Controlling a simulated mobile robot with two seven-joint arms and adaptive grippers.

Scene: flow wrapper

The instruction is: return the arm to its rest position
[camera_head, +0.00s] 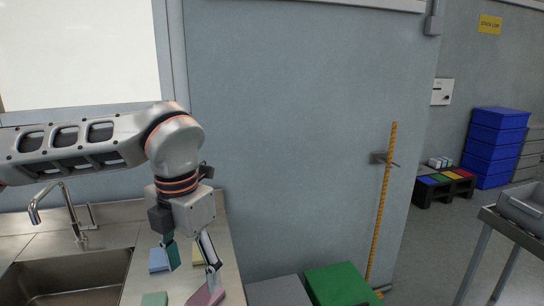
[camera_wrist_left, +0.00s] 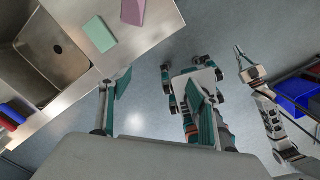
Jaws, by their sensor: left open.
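My left arm comes in from the left in the head view, with its gripper (camera_head: 193,268) pointing down over the counter beside the sink. The two fingers are spread apart with nothing between them. In the left wrist view, the same gripper (camera_wrist_left: 160,100) is open above the floor and my own base, close to the counter edge. My right arm shows at the right of the left wrist view, its gripper (camera_wrist_left: 242,58) small and its finger gap unclear. It is not in the head view.
The counter (camera_head: 222,238) holds a blue piece (camera_head: 158,260), a green piece (camera_head: 154,299) and a pink piece (camera_head: 207,296). A metal sink (camera_head: 70,280) with a tap (camera_head: 68,205) is left. Green (camera_head: 338,285) and grey (camera_head: 278,292) boxes stand right of the counter.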

